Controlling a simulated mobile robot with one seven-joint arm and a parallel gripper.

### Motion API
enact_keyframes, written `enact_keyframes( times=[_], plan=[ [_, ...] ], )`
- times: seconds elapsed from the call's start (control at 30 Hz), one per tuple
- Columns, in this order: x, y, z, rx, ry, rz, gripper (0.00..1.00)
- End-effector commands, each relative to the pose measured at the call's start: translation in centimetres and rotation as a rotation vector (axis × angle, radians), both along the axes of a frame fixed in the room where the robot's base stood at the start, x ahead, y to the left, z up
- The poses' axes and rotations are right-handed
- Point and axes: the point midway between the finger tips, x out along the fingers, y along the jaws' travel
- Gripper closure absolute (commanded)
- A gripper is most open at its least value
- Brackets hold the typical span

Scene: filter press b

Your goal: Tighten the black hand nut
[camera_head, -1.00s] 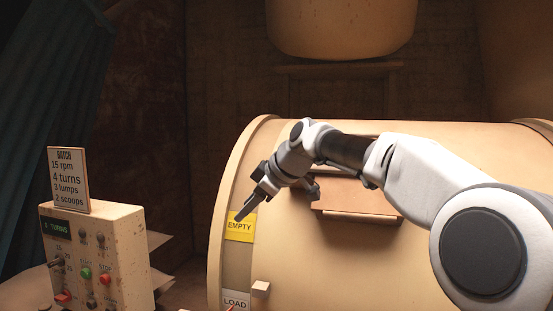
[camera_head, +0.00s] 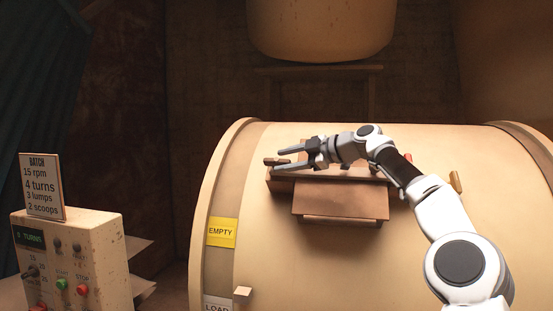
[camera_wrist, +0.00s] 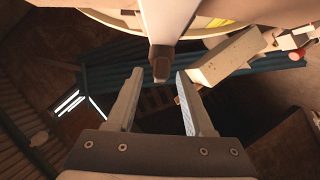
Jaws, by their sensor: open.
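My gripper (camera_head: 277,158) is open and points left above the brown hatch (camera_head: 340,200) on the tan drum. A small dark piece (camera_head: 271,161), probably the black hand nut, shows at the hatch's upper left end, close to the fingertips. In the wrist view, my gripper (camera_wrist: 159,76) has its two fingers well apart. A dark, blunt end of a part (camera_wrist: 161,64) lies just ahead, between the fingertip lines, on a pale bar. Nothing is gripped. I cannot tell whether the fingers reach around the dark part, and its thread is hidden.
The drum (camera_head: 270,240) carries a yellow EMPTY label (camera_head: 221,232) and a small tan block (camera_head: 242,292). A control box (camera_head: 75,255) with a BATCH sign (camera_head: 42,187) stands at left. A large vessel (camera_head: 320,30) hangs above. The space left of the gripper looks free.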

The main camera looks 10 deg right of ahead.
Motion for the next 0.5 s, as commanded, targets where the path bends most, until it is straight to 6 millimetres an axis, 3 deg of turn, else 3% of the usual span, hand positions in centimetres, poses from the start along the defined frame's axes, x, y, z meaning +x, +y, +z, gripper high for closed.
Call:
enact_keyframes(
  times=[0.2,0.5],
  plan=[
    [1.6,1.8,-0.5,0.000,0.001,-0.001,0.47],
    [1.9,2.1,-0.8,-0.001,0.000,-0.002,0.47]
  ],
)
